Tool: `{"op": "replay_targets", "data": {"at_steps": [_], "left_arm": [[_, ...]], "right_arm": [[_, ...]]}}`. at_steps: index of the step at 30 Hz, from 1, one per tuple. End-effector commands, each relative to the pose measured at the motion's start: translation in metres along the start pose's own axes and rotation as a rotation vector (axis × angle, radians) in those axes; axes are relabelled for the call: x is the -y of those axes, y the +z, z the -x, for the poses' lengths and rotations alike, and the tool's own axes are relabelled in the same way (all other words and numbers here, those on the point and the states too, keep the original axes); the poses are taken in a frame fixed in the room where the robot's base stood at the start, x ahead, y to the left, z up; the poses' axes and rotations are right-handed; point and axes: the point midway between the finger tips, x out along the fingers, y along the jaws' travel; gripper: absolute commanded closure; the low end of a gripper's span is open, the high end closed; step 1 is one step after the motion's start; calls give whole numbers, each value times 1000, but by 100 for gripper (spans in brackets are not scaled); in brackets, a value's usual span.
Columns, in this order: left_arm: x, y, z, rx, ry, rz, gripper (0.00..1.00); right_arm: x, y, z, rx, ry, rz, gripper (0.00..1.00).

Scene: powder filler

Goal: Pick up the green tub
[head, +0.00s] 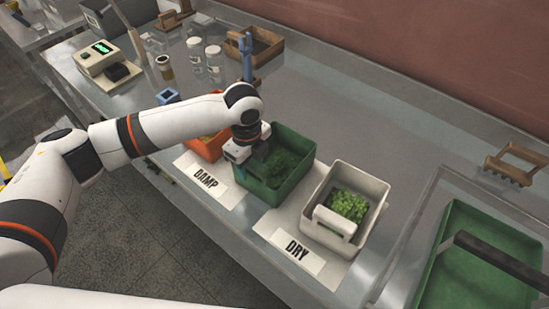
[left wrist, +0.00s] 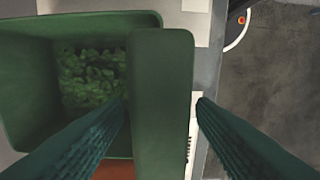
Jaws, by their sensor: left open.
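The green tub (head: 287,167) stands on the steel bench between an orange tub and a white tub. In the left wrist view the green tub (left wrist: 24,95) shows dark green leafy stuff inside and a broad flat green handle (left wrist: 162,85) along one side. My left gripper (head: 244,160) is over the near left side of the green tub. Its two open fingers (left wrist: 162,105) lie one on each side of the handle, and the handle is between them. Whether the fingers touch it I cannot tell. My right gripper is not in view.
The orange tub (head: 203,145) stands by the "DAMP" label (head: 206,180). The white tub (head: 379,197) with green leaves stands by the "DRY" label (head: 297,247). A green tray (head: 460,225) lies at the right. Glass jars (head: 214,60) and a scale (head: 98,58) stand behind.

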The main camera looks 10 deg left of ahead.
Motion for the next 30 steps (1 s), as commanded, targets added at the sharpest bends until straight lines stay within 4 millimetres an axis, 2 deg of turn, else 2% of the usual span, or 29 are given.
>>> {"op": "replay_targets", "data": {"at_steps": [4, 11, 18, 21, 30], "left_arm": [[0, 1, -13, -1, 0, 0, 49], [0, 1, -15, 0, 2, -1, 49], [0, 1, -15, 0, 2, -1, 87], [0, 1, -15, 0, 2, -1, 100], [-1, 1, -14, 0, 4, 0, 100]], "right_arm": [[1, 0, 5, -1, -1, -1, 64], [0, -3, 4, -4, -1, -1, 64], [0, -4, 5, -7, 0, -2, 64], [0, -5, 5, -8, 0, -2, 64], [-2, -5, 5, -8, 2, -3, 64]]}}
